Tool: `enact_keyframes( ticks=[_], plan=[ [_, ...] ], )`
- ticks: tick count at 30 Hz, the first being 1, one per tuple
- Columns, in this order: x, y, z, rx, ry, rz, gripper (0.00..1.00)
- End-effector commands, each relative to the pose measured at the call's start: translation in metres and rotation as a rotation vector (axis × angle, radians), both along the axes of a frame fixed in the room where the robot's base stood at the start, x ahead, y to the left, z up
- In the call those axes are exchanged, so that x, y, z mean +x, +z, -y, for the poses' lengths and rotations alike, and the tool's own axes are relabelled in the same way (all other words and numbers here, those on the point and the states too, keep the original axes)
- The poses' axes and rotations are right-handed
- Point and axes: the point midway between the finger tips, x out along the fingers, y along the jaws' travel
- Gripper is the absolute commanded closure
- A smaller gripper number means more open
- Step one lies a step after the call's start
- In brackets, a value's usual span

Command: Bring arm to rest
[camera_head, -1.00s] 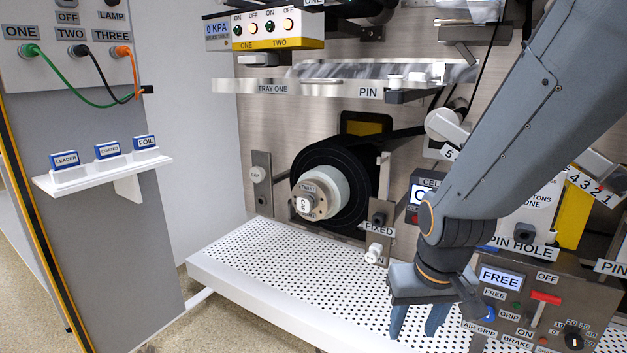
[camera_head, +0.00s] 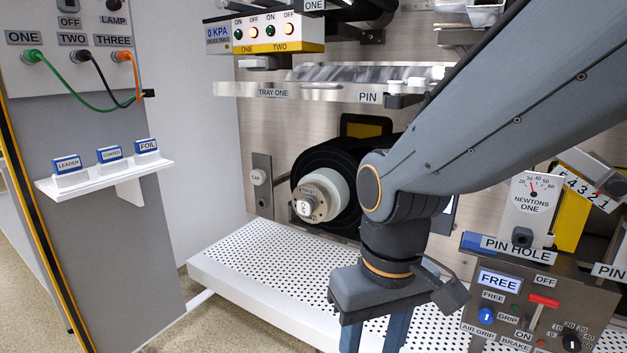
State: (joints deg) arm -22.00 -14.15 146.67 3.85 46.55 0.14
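My gripper (camera_head: 375,338) points down over the white perforated shelf (camera_head: 250,268), low in the middle of the camera_head view. Its two blue-grey fingers stand apart with a gap between them. The fingertips are cut off by the bottom edge, and I see nothing held in the visible part. My arm comes in from the upper right and hides part of the machine face. The black roll (camera_head: 312,163) on its pale hub (camera_head: 322,192) sits just behind and left of my wrist, and the arm covers its right side.
The control panel (camera_head: 540,315) with a red lever and a FREE display stands right of my gripper. TRAY ONE (camera_head: 240,90) spans above the roll. A side shelf (camera_head: 105,182) with labelled blocks is at left. The left of the perforated shelf is clear.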

Motion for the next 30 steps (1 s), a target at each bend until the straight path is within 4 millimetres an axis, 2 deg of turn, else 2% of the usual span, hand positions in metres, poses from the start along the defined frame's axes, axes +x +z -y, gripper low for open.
enact_keyframes(
  ticks=[14, 30],
  plan=[
    [0.003, 0.046, 0.03, -0.016, -0.103, -0.001, 0.56],
    [-0.004, 0.125, 0.098, -0.042, -0.299, -0.006, 0.56]
  ],
)
